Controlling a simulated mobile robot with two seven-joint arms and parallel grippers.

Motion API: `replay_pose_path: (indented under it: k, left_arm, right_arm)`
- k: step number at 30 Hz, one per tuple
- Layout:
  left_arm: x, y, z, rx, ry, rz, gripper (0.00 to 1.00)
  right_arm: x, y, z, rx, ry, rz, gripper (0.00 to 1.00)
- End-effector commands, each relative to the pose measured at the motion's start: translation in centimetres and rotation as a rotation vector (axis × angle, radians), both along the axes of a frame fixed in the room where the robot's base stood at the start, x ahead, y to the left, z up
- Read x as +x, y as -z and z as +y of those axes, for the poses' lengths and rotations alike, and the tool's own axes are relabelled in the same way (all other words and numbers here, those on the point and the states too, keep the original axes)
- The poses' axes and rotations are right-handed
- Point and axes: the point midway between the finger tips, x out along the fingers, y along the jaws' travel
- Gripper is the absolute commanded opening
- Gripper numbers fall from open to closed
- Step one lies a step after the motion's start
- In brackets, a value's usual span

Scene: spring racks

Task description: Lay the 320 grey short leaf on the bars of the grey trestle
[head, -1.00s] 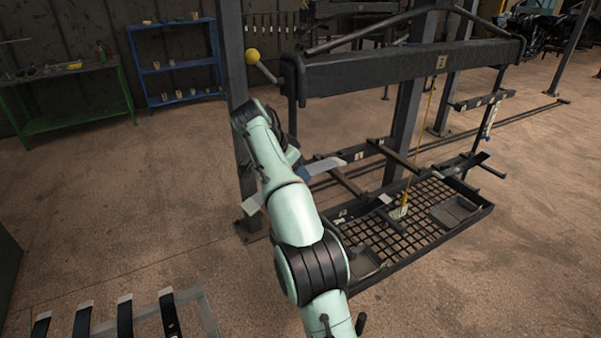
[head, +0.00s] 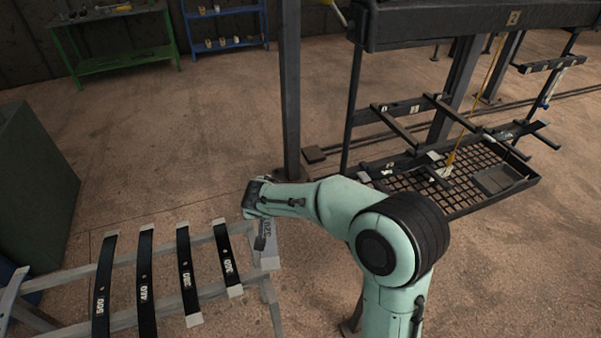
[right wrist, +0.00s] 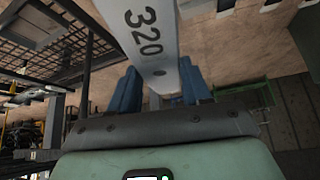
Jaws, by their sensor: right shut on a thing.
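The grey short leaf, marked 320 (right wrist: 148,35), is gripped in my right gripper (right wrist: 160,88), between its blue fingers in the right wrist view. In the head view the leaf (head: 266,229) shows partly beneath my right wrist, over or beside the right end of the grey trestle (head: 268,262). I cannot tell whether it touches the bars. Several dark leaves with pale ends lie across the trestle bars, among them the one marked 500 (head: 104,285) and the one marked 440 (head: 145,270). My left gripper is out of view.
A dark rack frame with a gridded tray (head: 408,180) stands on the right behind my arm. A dark green cabinet (head: 40,190) is at the left. A green bench (head: 125,60) and a blue shelf (head: 228,43) are at the back. The floor between is clear.

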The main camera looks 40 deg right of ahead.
Motion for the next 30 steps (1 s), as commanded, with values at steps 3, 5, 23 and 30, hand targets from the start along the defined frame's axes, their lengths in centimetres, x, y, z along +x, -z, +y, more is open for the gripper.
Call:
replay_pose_path:
  k: [3, 5, 23, 30]
  left_arm:
    - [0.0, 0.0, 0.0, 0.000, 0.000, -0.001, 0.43]
    - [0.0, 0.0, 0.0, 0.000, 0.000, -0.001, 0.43]
    - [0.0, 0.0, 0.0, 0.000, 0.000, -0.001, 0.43]
    - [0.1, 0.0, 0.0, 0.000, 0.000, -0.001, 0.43]
  right_arm:
    - [-0.1, 3.2, 3.6, -0.001, -0.186, 0.003, 0.08]
    - [-0.2, 4.6, 5.2, 0.000, -0.265, 0.004, 0.08]
    - [-1.2, 9.3, 10.3, 0.001, -0.529, -0.005, 0.08]
    - [-1.0, 9.1, 10.3, 0.000, -0.530, -0.006, 0.08]
